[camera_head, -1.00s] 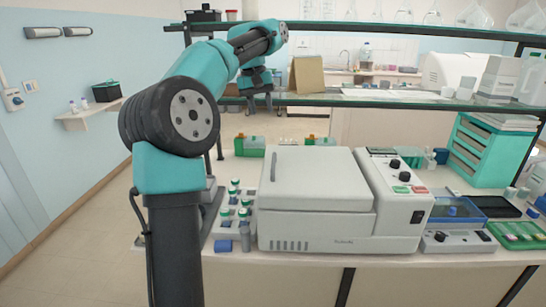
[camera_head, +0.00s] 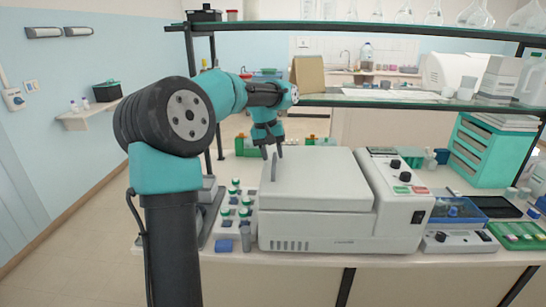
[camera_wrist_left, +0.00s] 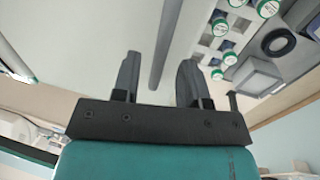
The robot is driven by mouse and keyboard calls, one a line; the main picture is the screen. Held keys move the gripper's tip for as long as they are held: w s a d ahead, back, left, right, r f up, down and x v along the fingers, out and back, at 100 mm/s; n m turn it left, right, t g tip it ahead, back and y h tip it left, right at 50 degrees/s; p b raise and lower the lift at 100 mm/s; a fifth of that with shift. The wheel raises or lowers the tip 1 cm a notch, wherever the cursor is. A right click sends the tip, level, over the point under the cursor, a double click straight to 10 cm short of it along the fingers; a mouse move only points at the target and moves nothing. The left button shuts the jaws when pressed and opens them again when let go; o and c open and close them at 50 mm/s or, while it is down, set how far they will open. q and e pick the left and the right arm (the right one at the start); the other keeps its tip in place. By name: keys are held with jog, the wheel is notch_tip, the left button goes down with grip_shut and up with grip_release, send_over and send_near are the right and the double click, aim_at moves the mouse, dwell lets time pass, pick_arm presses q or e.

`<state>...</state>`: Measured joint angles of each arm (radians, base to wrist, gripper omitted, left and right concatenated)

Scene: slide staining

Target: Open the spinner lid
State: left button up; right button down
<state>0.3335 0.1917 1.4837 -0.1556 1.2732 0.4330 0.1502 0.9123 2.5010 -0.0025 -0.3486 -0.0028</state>
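The spinner (camera_head: 340,222) is a grey-white box on the bench, with a control panel on its right side. Its lid (camera_head: 320,180) is shut. A thin grey bar handle (camera_head: 274,168) stands at the lid's left edge. My left gripper (camera_head: 272,153) is just above and behind the handle, pointing down. In the left wrist view the gripper (camera_wrist_left: 158,82) is open, its two dark fingers spread and empty. The bar handle (camera_wrist_left: 166,42) appears between the finger lines, past the tips, with a gap on each side. My right gripper is not in view.
A rack of green-capped bottles (camera_head: 235,205) stands left of the spinner; a blue block (camera_head: 224,246) lies in front. A glass shelf (camera_head: 390,103) spans behind and above the spinner. A blue tray device (camera_head: 460,210) stands to the right.

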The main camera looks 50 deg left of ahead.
pick_arm(q)
jog(key=shift+w+f, duration=0.1)
jog(key=shift+f, duration=0.6)
jog(key=shift+c, duration=0.5)
grip_shut()
jog(key=shift+d, duration=0.1)
